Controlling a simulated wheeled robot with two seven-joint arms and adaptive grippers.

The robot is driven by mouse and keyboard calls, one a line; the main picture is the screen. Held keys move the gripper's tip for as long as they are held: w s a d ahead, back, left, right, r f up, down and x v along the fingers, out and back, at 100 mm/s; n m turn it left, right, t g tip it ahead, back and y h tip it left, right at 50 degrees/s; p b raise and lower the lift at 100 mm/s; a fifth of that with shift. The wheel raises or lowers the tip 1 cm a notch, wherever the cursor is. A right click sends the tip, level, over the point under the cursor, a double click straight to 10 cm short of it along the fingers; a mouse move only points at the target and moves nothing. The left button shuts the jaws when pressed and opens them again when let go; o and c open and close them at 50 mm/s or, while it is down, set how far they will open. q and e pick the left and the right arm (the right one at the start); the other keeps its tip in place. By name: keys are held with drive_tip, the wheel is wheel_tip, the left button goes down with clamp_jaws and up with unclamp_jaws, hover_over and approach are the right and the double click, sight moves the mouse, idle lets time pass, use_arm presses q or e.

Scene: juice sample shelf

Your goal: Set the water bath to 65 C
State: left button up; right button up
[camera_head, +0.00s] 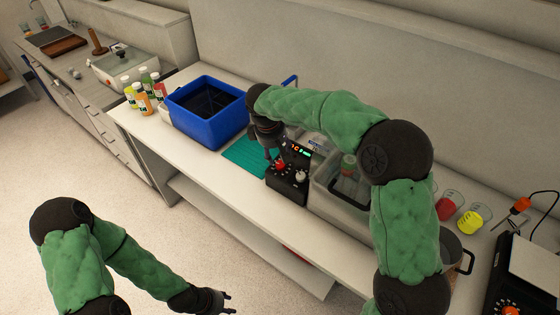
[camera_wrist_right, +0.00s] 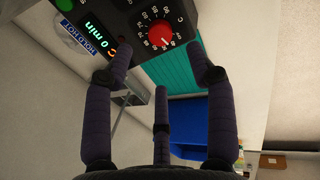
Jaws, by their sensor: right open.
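The water bath's black control box (camera_head: 288,186) stands at the front of its clear tank (camera_head: 328,199), with a red dial (camera_head: 281,167), a pale knob and a lit display. In the right wrist view the red dial (camera_wrist_right: 160,34) sits in a ring of numbers; its exact setting is too small to read. Beside it a green display (camera_wrist_right: 95,38) reads 0 min above a HOLD HOT label. My right gripper (camera_head: 272,152) is open at the box, its fingers spread around the dial's direction; contact is not clear. My left gripper (camera_head: 228,302) is open and empty, low in front of the bench.
A blue bin (camera_head: 205,123) and several juice bottles (camera_head: 143,100) stand left of a teal mat (camera_head: 245,154). Beakers with red (camera_head: 446,209) and yellow (camera_head: 469,222) contents stand right, near a pot and another black device (camera_head: 520,285). My right arm hides part of the tank.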

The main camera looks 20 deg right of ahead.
sight(280, 164)
drive_tip(key=b+x, duration=0.1)
drive_tip(key=x, duration=0.7)
drive_tip(key=shift+w+f, duration=0.1)
drive_tip(key=shift+w, duration=0.05)
clamp_jaws()
